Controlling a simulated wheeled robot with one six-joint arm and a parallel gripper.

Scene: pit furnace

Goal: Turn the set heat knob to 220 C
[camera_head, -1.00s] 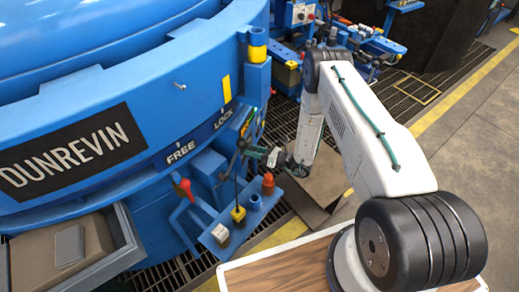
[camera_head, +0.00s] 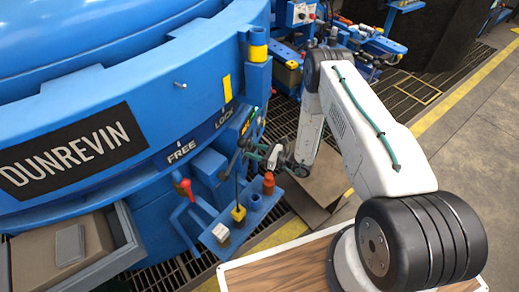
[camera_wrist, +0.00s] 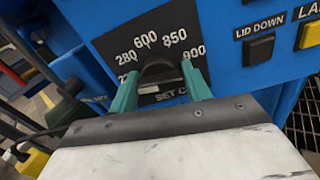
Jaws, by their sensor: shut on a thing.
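The set heat knob (camera_wrist: 158,69) is a dark knob on a black dial plate (camera_wrist: 185,22) in the wrist view. White numbers 280, 600, 850 and 900 run around it, and a partly hidden number starting with 2 is at its lower left. "SET" shows below it, partly covered. My gripper (camera_wrist: 160,78) has its two green fingers on either side of the knob, shut on it. Where the knob's pointer aims I cannot tell. In the head view my gripper (camera_head: 255,152) is at the side of the blue furnace, and the knob is not clearly seen.
A "LID DOWN" button (camera_wrist: 259,50) and a yellow button (camera_wrist: 308,36) sit right of the dial. In the head view, a small blue shelf (camera_head: 231,238) with an orange-red part (camera_head: 268,184) lies below my gripper, and a red-knobbed lever (camera_head: 184,187) stands left.

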